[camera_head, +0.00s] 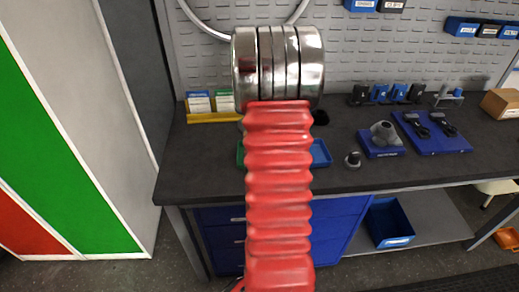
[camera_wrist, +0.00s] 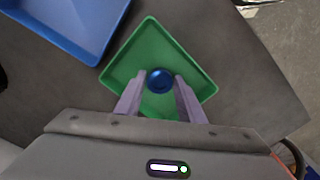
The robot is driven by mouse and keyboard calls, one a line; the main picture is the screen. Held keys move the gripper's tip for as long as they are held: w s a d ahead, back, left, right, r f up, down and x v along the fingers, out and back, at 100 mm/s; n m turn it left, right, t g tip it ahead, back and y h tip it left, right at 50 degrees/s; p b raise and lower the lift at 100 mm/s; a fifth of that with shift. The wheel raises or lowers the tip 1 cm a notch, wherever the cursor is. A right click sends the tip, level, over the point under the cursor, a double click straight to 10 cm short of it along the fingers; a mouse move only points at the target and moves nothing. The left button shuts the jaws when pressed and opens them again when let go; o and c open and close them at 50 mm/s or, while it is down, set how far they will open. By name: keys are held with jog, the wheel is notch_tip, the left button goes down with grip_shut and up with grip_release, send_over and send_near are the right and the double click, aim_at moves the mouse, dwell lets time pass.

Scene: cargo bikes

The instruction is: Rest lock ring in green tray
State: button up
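The lock ring (camera_wrist: 159,80) is a small dark blue round piece. In the wrist view it appears over the floor of the green tray (camera_wrist: 130,62), between my fingertips. My gripper (camera_wrist: 160,78) has two pale purple fingers reaching over the tray, one on each side of the ring. Whether they touch the ring or stand just clear of it is hard to tell, as is whether it rests on the tray floor. In the head view, my red arm hides the gripper, the ring and most of the green tray (camera_head: 240,155).
A blue tray (camera_wrist: 98,45) lies beside the green one; its edge shows in the head view (camera_head: 321,153). On the dark bench stand a dark knob (camera_head: 353,160), a grey part on a blue base (camera_head: 383,139) and a blue tool mat (camera_head: 432,133). A perforated wall stands behind.

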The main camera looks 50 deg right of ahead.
jog(key=o, duration=0.4)
notch_tip(320, 180, up, 14)
jog(key=shift+f, duration=0.15)
dwell(0.6)
dwell(0.6)
jog(key=s+a+r+n+t, duration=0.1)
jog(key=s+a+t, duration=0.1)
jog(key=a, duration=1.2)
jog(key=s+a+r+n+t, duration=0.1)
jog(key=s+a+r, duration=0.1)
jog(key=a, duration=1.1)
jog(key=s+a+r+n+t, duration=0.1)
jog(key=s+a+t, duration=0.1)
jog(key=a, duration=1.2)
jog(key=shift+s+a+r+t, duration=0.25)
jog(key=shift+s+a+t, duration=0.1)
jog(key=shift+s, duration=0.1)
